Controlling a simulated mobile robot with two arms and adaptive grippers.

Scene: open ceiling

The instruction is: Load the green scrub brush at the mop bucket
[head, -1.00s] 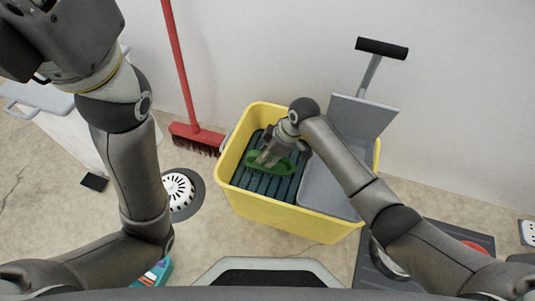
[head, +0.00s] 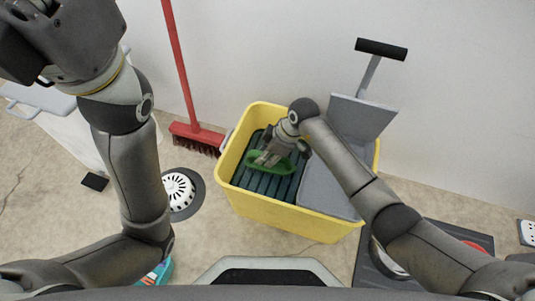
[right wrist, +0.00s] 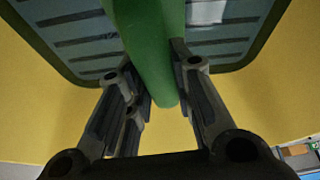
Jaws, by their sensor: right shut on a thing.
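The green scrub brush (head: 284,167) is inside the left part of the yellow mop bucket (head: 290,221), over a dark slatted grate (head: 262,184). My right gripper (head: 268,157) is shut on it from above. In the right wrist view the green brush (right wrist: 152,45) passes between the two fingers, with the grate (right wrist: 85,35) behind it. I cannot tell whether the brush touches the grate. My left arm rises at the left of the head view, and its gripper fingers are out of the picture.
A grey wringer (head: 322,187) fills the bucket's right part, with a black-gripped lever (head: 381,48) above. A red broom (head: 198,138) leans at the wall to the left. A round floor drain (head: 180,191) and a small black pad (head: 95,181) lie left of the bucket.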

